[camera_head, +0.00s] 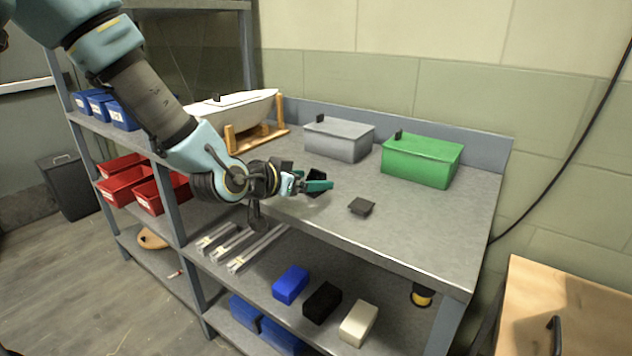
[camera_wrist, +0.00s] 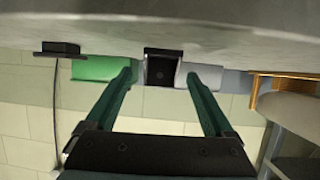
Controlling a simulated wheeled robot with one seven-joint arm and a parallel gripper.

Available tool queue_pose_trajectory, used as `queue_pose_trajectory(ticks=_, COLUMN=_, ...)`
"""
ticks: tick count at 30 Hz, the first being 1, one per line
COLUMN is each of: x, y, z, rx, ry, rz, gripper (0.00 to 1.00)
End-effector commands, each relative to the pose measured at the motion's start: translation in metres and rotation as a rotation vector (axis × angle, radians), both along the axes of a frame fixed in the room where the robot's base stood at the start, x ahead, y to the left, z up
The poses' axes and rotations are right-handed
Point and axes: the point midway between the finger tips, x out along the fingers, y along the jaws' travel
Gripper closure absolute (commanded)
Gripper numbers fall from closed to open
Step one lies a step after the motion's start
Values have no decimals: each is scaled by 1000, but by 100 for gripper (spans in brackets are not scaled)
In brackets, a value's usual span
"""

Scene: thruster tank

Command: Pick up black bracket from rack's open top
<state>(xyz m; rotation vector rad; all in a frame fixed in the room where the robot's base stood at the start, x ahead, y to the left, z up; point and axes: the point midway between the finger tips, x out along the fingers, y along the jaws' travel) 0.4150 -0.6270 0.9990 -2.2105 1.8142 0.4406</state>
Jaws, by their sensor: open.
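A black, blocky bracket (camera_wrist: 162,74) shows in the wrist view between the tips of my green fingers, in front of the gap between the green and grey boxes. I cannot tell whether it lies between the fingertips or just beyond them. In the head view my fingers largely hide that spot. My gripper (camera_head: 320,181) is open, low over the rack's open top (camera_head: 425,228), pointing away from the front edge; its two fingers also show in the wrist view (camera_wrist: 161,72). I see no finger touching the bracket.
A flat dark piece (camera_head: 361,207) lies right of my gripper. A grey box (camera_head: 338,142) and a green box (camera_head: 421,163) stand behind, near the back wall strip. A white hull (camera_head: 230,108) on a wooden stand is at left. The top's front right is clear.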

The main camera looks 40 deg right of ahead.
Motion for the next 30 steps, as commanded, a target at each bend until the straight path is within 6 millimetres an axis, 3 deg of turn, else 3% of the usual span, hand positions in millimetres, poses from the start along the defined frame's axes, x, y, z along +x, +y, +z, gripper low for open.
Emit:
queue_pose_trajectory(ticks=6, x=3, y=-20, z=-8, rx=0, ry=1, rz=-1, gripper=12)
queue_pose_trajectory(ticks=14, x=4, y=-22, z=-9, rx=0, ry=-1, rz=1, gripper=12)
queue_pose_trajectory(ticks=30, x=4, y=-22, z=-9, rx=0, ry=0, rz=1, gripper=72)
